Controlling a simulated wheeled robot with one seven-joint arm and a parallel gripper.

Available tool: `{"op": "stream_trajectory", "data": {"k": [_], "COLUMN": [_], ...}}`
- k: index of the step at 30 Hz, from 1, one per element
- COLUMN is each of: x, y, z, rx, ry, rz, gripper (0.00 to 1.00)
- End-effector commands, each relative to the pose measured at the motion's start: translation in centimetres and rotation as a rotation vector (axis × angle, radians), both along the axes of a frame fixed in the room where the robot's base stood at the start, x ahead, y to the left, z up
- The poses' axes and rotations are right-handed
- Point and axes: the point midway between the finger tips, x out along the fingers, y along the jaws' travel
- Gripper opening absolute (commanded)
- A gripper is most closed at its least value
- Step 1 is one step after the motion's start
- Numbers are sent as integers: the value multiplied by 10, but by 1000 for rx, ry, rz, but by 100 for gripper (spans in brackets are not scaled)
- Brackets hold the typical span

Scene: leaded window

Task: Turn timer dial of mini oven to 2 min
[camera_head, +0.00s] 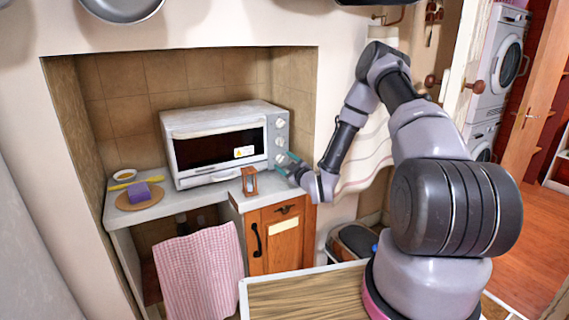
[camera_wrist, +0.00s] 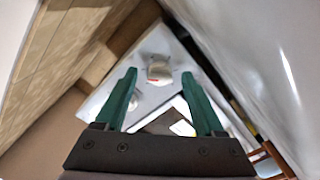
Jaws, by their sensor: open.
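The white mini oven (camera_head: 217,118) stands in the tiled alcove with its dark glass door shut. Its control panel on the right of the front carries a column of knobs, with an upper knob (camera_head: 280,123), a middle knob (camera_head: 280,141) and a low knob (camera_head: 281,158). I cannot read the dial markings or tell which one is the timer. My gripper (camera_head: 289,161) is at the low end of the panel, close to the low knob. In the wrist view the green fingers (camera_wrist: 159,73) are open, and a pale knob (camera_wrist: 158,69) shows between their tips. Contact is unclear.
A small brown hourglass-like item (camera_head: 249,181) stands on the counter before the oven. A purple block (camera_head: 139,192) lies on a round wooden board at left. The alcove's side wall (camera_head: 292,90) is close to the right of the oven. A pink checked towel (camera_head: 199,270) hangs below.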

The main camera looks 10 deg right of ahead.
Motion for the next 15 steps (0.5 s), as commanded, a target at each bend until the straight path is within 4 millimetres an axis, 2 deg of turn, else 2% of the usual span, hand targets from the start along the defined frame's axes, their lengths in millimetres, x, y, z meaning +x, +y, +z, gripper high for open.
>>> {"op": "stream_trajectory", "data": {"k": [9, 11, 12, 15], "x": [3, 3, 3, 3], "y": [1, 1, 1, 1], "z": [0, 0, 0, 0], "rx": [0, 0, 0, 0], "ry": [0, 0, 0, 0], "rz": [0, 0, 0, 0], "gripper": [70, 51, 36, 0]}}
